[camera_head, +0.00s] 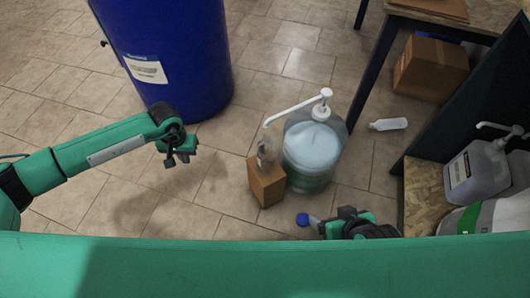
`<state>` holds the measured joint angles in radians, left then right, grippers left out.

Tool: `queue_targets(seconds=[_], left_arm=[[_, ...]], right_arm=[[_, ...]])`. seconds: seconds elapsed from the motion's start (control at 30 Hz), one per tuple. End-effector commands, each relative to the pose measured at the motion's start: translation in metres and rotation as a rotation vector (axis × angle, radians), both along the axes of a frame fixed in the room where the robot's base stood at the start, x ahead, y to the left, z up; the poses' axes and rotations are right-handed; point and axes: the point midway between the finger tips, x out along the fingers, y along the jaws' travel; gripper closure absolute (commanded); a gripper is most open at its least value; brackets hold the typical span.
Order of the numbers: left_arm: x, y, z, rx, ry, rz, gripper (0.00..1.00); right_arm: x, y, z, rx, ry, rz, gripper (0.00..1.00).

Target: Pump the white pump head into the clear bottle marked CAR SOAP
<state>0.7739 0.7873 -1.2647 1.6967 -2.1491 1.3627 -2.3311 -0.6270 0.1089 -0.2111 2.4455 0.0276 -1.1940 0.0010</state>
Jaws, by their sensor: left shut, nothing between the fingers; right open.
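The white pump head (321,110) stands upright on top of a large clear drum (314,150) holding pale blue liquid. Its long spout reaches left and ends above a small clear bottle (265,153). The bottle stands on a brown box (266,183) beside the drum; its marking is too small to read. My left gripper (177,160) is shut and empty, in the air left of the box and apart from it. My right gripper (334,222) is open low in front of the drum, near a blue cap-like thing (302,219); my own body partly hides this gripper.
A large blue drum (170,50) stands at the back left. A white bottle (388,124) lies on the tiled floor right of the clear drum. A table leg (371,62), a cardboard box (431,68) and a shelf with a pump jug (478,170) are at the right.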

Motion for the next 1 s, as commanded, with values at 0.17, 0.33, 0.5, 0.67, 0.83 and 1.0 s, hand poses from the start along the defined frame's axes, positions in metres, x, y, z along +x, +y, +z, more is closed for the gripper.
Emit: queue_targets(seconds=[0.17, 0.33, 0.5, 0.67, 0.83, 1.0], left_arm=[[0.000, 0.000, -0.007, 0.000, 0.000, 0.000, 1.00], [0.000, 0.000, -0.012, 0.000, 0.000, 0.000, 1.00], [0.000, 0.000, -0.013, 0.000, 0.000, 0.000, 1.00], [0.000, 0.000, -0.012, 0.000, 0.000, 0.000, 1.00], [0.000, 0.000, -0.011, 0.000, 0.000, 0.000, 1.00], [0.001, 0.000, 0.002, 0.001, -0.001, 0.001, 1.00]], right_arm=[[0.000, 0.000, -0.007, 0.000, 0.000, 0.000, 0.17], [0.000, 0.000, -0.011, 0.000, 0.000, 0.000, 0.17], [0.000, 0.000, -0.011, 0.000, 0.000, 0.000, 0.17], [0.000, 0.000, -0.011, 0.000, 0.000, 0.000, 0.17], [0.000, 0.000, -0.011, 0.000, 0.000, 0.000, 0.17], [0.000, 0.000, -0.002, 0.000, 0.000, 0.000, 0.17]])
